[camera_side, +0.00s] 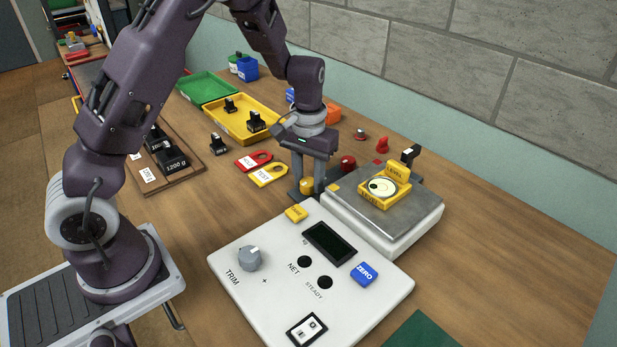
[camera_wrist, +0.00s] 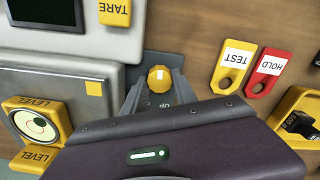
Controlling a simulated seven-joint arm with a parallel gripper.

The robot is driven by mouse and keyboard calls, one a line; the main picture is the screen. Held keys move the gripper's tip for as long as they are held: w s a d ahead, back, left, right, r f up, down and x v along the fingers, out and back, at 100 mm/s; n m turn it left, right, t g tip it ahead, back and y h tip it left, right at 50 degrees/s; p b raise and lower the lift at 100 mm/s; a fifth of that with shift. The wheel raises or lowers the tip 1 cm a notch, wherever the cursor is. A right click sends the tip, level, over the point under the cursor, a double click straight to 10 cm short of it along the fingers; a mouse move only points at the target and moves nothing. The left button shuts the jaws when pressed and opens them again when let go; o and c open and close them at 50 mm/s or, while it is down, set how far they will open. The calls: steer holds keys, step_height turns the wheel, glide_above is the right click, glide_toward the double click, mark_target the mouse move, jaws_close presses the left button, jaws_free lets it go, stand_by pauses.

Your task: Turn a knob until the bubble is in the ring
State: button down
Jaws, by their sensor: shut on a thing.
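The yellow level (camera_side: 383,188) lies on the metal pan (camera_side: 345,193) of the scale; it also shows in the wrist view (camera_wrist: 36,124). A red knob (camera_side: 347,162) is behind the pan.
The white console (camera_side: 240,290) with a grey TRIM dial (camera_side: 249,259) and blue ZERO button (camera_side: 364,273) is in front. Red HOLD (camera_wrist: 268,68) and yellow TEST (camera_wrist: 233,65) tags lie near my gripper. Trays and black weights are behind left. The table at right is clear.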

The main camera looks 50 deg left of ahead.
mark_target(308, 181)
steer(key=n, duration=0.8)
steer(key=shift+n, duration=0.4)
stand_by(0.4)
steer(key=c, duration=1)
jaws_free()
step_height(308, 181, up, 7)
steer(key=shift+r, duration=0.1)
